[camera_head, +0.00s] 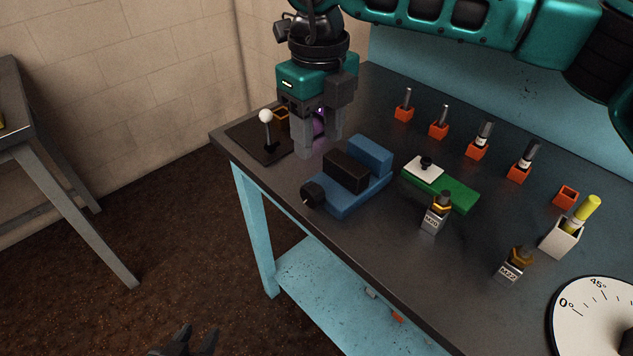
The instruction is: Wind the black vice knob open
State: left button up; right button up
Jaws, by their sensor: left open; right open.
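The blue vice (350,199) sits near the table's front edge, with a black block (345,171) on top in front of a raised blue block. Its black knob (312,194) is on the vice's left end, facing the table's front edge. My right gripper (319,142) points down behind and left of the vice, fingers apart. It is apart from the knob in the picture; a purple part shows between its fingers. My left gripper (198,342) is low at the bottom edge, dark and partly cut off, open, over the floor and far from the knob.
A white-balled lever (266,118) stands on a dark plate left of my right gripper. A green block (456,195), labelled fittings (434,217), orange holders (477,151), a white holder (560,241) and a dial (598,318) occupy the table's right. My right arm spans the top.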

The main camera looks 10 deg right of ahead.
aim_at(312, 186)
notch_tip(312, 186, down, 12)
jog(key=shift+s+f+p, duration=0.1)
jog(key=shift+f+p, duration=0.15)
jog(key=shift+p, duration=0.1)
grip_shut()
dwell(0.5)
jog(key=shift+a, duration=0.1)
jog(key=shift+w+a+r+g+h+b, duration=0.15)
jog(key=shift+g+h+b, duration=0.2)
jog(key=shift+g, duration=0.2)
jog(key=shift+w+a+f+g+h+b, duration=0.1)
jog(key=shift+g+h+b, duration=0.15)
jog(key=shift+g+h, duration=0.25)
jog(key=shift+w+r+g+h+b, duration=0.1)
jog(key=shift+w+g+h+b, duration=0.05)
jog(key=shift+g+h+b, duration=0.55)
jog(key=shift+w+r+g+h+b, duration=0.1)
jog(key=shift+g+h+b, duration=0.25)
jog(key=shift+g+b, duration=0.5)
jog(key=shift+a, duration=0.1)
